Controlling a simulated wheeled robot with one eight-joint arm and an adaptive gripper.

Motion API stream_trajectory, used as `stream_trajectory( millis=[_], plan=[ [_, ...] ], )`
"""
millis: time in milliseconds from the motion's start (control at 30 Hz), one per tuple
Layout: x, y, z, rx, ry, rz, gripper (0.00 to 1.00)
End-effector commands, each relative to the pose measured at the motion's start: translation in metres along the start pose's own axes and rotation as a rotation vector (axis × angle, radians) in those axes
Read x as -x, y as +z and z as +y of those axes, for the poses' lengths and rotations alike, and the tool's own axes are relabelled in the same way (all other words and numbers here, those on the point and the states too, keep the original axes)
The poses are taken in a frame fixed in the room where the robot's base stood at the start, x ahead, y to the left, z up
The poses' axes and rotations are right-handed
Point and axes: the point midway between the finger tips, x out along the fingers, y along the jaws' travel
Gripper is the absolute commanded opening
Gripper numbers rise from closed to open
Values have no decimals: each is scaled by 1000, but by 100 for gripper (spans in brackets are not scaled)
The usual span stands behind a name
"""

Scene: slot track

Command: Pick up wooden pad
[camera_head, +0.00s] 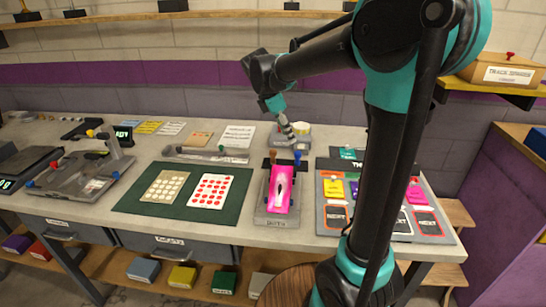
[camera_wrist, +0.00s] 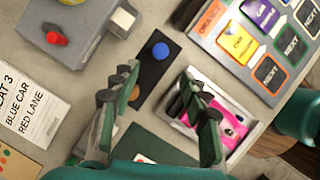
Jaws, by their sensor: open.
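A small upright piece with a brown, wood-coloured top (camera_head: 272,157) stands at the left of a dark strip behind the pink car tray; I take it for the wooden pad. A blue-topped piece (camera_head: 297,158) stands to its right. In the wrist view, the brown top (camera_wrist: 135,92) shows partly behind the left finger, and the blue knob (camera_wrist: 160,50) is in plain sight on the black strip (camera_wrist: 152,72). My gripper (camera_wrist: 160,85) is open and empty above the strip. In the head view, my gripper (camera_head: 288,128) is behind and above the brown-topped piece.
The tray (camera_head: 275,220) with the pink car (camera_head: 281,187) stands in front. A card board (camera_head: 385,237) is to the right, a green mat (camera_head: 130,207) to the left. A grey device with a red knob (camera_wrist: 55,38) and a printed sheet (camera_wrist: 18,105) are close by.

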Motion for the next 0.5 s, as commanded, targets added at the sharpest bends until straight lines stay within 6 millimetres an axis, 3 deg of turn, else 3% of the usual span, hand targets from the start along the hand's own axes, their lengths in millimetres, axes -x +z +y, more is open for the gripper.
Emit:
stream_trajectory(
  millis=[167, 500],
  plan=[
    [3, -2, 0, -100, 8, 8, 48],
    [21, -11, 3, -693, 33, 71, 48]
  ],
)
